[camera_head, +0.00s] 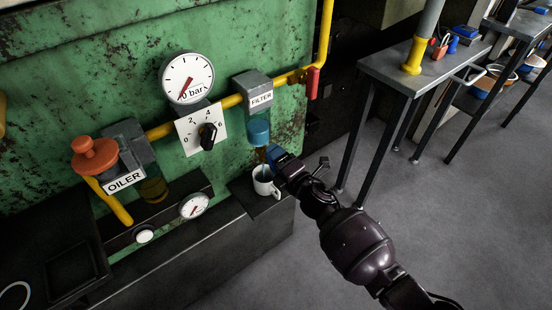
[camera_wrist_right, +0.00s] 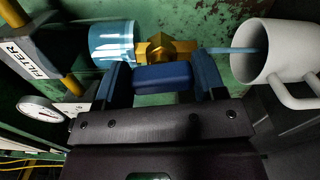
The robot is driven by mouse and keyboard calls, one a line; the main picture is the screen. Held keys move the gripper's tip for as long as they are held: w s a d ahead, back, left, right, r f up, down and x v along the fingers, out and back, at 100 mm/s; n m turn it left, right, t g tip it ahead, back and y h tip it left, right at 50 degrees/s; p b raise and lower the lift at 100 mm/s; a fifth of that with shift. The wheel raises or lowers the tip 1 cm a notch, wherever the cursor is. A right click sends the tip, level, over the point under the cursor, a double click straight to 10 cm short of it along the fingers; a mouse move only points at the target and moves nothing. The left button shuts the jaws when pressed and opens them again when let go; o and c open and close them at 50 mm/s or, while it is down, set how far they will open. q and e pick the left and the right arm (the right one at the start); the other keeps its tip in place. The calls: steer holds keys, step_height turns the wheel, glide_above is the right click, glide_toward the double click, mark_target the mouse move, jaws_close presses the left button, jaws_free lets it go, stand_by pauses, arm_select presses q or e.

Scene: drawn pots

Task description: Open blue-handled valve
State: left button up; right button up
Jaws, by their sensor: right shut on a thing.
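The blue-handled valve is a brass fitting (camera_wrist_right: 166,47) under the blue filter bowl (camera_wrist_right: 112,44), which also shows in the head view (camera_head: 259,132). Its blue handle (camera_wrist_right: 162,77) sits between the two blue fingers of my right gripper (camera_wrist_right: 161,82). My right gripper (camera_head: 274,155) is shut on the handle, and it hides most of the valve in the head view. A thin blue stream (camera_wrist_right: 232,50) runs from the valve's outlet into a white mug (camera_wrist_right: 276,52). The mug (camera_head: 264,184) stands upright below the filter in the head view. My left gripper is not in view.
A pressure gauge (camera_head: 187,78), a black knob (camera_head: 208,136), an orange oiler cap (camera_head: 94,155) and a yellow pipe (camera_head: 160,131) line the green wall. A red lever (camera_head: 312,83) hangs right of the filter. Metal tables (camera_head: 420,73) stand at right, with open floor (camera_head: 440,210) before them.

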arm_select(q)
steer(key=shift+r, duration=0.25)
arm_select(e)
steer(key=shift+m, duration=0.8)
steer(key=shift+f, duration=0.1)
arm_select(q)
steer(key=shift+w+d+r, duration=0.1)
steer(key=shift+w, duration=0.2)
arm_select(e)
steer(key=o, duration=0.9)
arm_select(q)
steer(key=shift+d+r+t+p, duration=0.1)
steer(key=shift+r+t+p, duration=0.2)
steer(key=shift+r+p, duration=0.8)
arm_select(e)
steer(key=v, duration=1)
steer(key=shift+s+d, duration=0.2)
steer(key=shift+s, duration=0.15)
